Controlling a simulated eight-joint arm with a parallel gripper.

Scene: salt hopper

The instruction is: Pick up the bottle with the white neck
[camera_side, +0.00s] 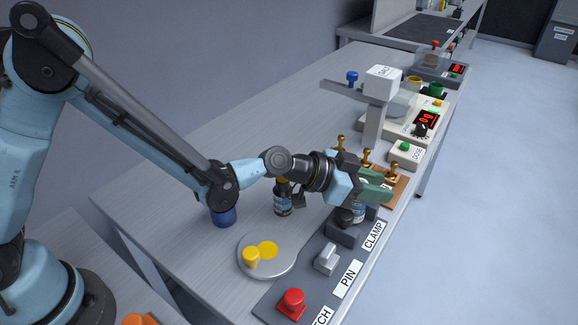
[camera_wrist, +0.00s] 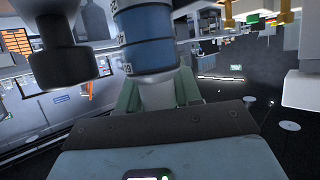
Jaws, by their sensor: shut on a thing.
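The bottle with the white neck shows large in the wrist view, where its blue-labelled body (camera_wrist: 150,38) is at the top and its pale neck (camera_wrist: 158,94) is between my green jaws. My gripper (camera_side: 376,187) is shut on that neck. In the side view my jaws cover the bottle's top, and its lower body (camera_side: 357,213) shows just beneath them at the black clamp block (camera_side: 345,232). I cannot tell whether the bottle's base is still seated in the block.
A dark bottle (camera_side: 283,199) stands left of my gripper. A blue container (camera_side: 223,216) and a round plate (camera_side: 283,267) with yellow pieces are nearer. Brass-topped pieces (camera_side: 393,173) and a scale (camera_side: 405,118) stand beyond.

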